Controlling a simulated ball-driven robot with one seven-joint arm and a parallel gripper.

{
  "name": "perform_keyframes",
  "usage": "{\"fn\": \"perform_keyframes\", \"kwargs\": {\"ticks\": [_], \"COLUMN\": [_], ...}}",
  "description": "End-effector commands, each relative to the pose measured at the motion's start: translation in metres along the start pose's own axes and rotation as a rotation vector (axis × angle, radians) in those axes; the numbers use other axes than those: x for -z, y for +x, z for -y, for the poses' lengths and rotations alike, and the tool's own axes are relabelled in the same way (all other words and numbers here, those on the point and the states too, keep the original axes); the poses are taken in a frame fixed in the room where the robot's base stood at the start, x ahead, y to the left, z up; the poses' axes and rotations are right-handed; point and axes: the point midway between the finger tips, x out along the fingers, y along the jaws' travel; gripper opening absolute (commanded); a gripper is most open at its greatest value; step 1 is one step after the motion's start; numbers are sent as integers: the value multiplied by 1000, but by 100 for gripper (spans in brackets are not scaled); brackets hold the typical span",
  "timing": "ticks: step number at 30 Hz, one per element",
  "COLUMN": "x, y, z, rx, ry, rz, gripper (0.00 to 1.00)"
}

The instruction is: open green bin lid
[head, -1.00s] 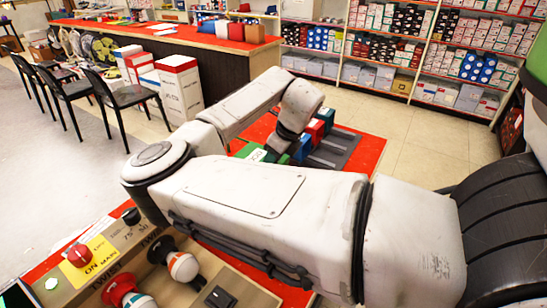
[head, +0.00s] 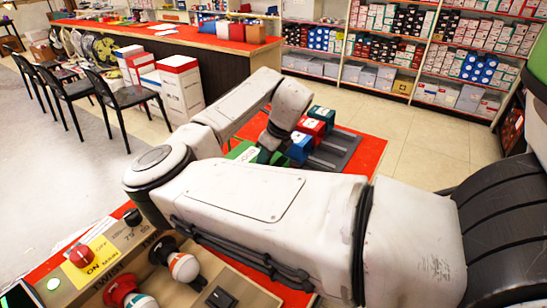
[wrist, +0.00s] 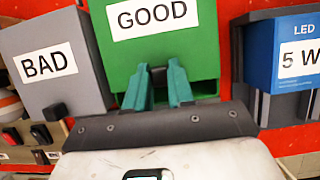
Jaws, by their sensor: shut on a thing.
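The green bin (wrist: 200,58) has a white GOOD label and sits at the top centre of the wrist view. In the head view the green bin (head: 240,152) is partly hidden behind my arm. My gripper (wrist: 161,73) has teal fingers, pointing up against the near side of the green bin. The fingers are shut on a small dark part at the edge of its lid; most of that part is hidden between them. I cannot tell whether the lid is raised. In the head view my gripper (head: 268,147) is small and partly hidden by my arm.
A grey BAD bin (wrist: 45,62) stands left of the green bin and a blue LED box (wrist: 290,50) stands right, both close to my gripper. A red box (head: 310,124) stands farther back on the red table (head: 368,155). A control panel (head: 130,240) is in front.

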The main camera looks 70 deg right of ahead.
Motion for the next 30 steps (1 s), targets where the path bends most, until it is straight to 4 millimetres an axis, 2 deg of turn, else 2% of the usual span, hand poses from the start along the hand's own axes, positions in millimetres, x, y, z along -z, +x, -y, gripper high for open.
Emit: {"fn": "perform_keyframes", "kwargs": {"ticks": [1,3,9,14,22,23,30], "x": [-14,-30,-63,-72,-73,-73,-73], "y": [3,10,25,30,30,30,30], "z": [0,0,0,0,0,0,0], "rx": [0,0,2,2,2,2,1], "ry": [-8,-8,-5,-2,0,0,-1], "rz": [-1,-2,0,0,0,0,0], "gripper": [0,0,0,0,0,24,47]}}
